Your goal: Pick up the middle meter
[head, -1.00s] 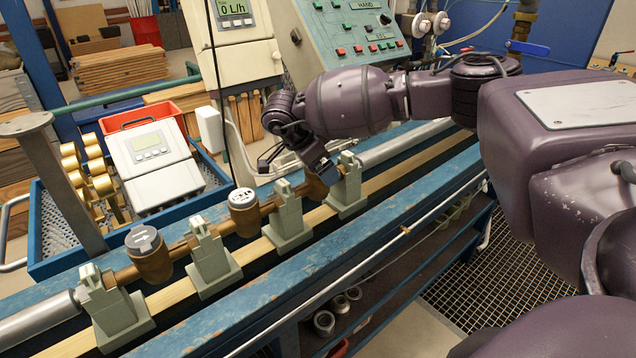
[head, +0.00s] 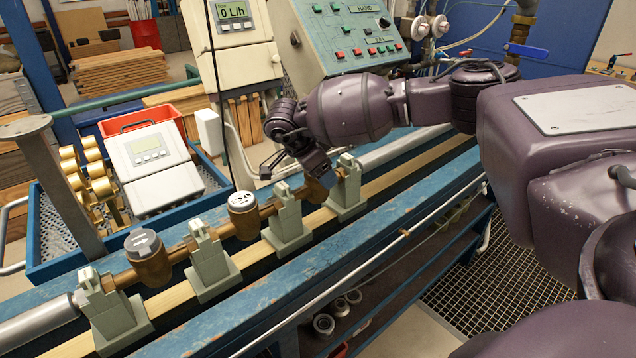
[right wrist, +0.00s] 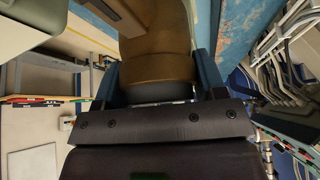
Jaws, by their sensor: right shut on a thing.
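Three brass meters sit in a row along the bench's clamp line. The middle meter (head: 243,214), with a white dial, stands upright between two grey-green clamps, free of any gripper. The left meter (head: 148,256) has a grey lid and is also untouched. My right gripper (head: 318,178) is at the right-hand meter (head: 317,191), whose top it hides. In the right wrist view, that brass body (right wrist: 158,40) fills the space between the two fingers of the gripper (right wrist: 158,82), which is shut on it. My left gripper is not in view.
Grey-green clamps (head: 210,265) stand between the meters on the blue bench (head: 300,285). A blue crate (head: 45,268) with brass parts and a white display unit (head: 150,155) stands behind at left. A metal post (head: 62,185) rises near it. A control panel (head: 350,35) stands behind.

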